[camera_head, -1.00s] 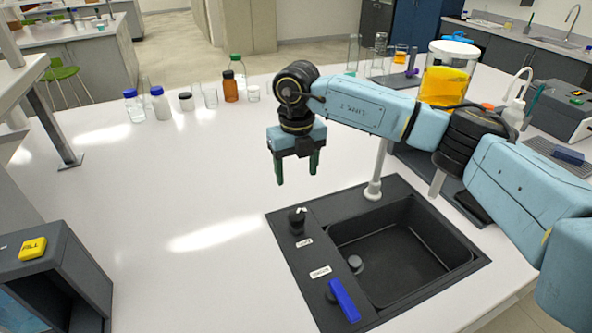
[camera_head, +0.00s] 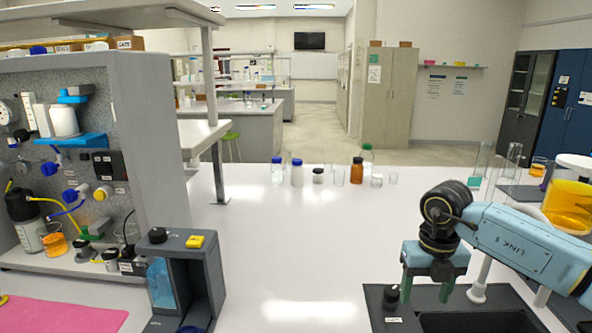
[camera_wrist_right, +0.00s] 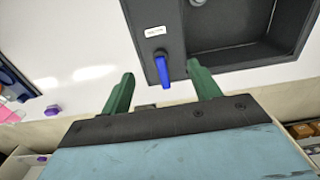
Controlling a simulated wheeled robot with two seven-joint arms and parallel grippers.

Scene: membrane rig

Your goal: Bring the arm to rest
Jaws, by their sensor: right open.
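My right arm reaches in from the right in the head view, a light blue link bending down to the right gripper (camera_head: 428,290). Its two green fingers point down, apart and empty, above the black sink unit's (camera_head: 376,300) back left part. In the right wrist view the right gripper (camera_wrist_right: 160,92) also shows spread fingers with nothing between them. The blue lever (camera_wrist_right: 161,70) on the sink unit (camera_wrist_right: 146,12) lies beyond the fingers there, apart from them. My left gripper is not in view.
Several bottles and beakers stand at the bench's back edge, including a brown bottle (camera_head: 357,170). A jar of orange liquid (camera_head: 568,205) stands behind the arm. A grey box-like stand (camera_head: 205,270) and a panel rig (camera_head: 150,130) fill the left. The middle white bench is clear.

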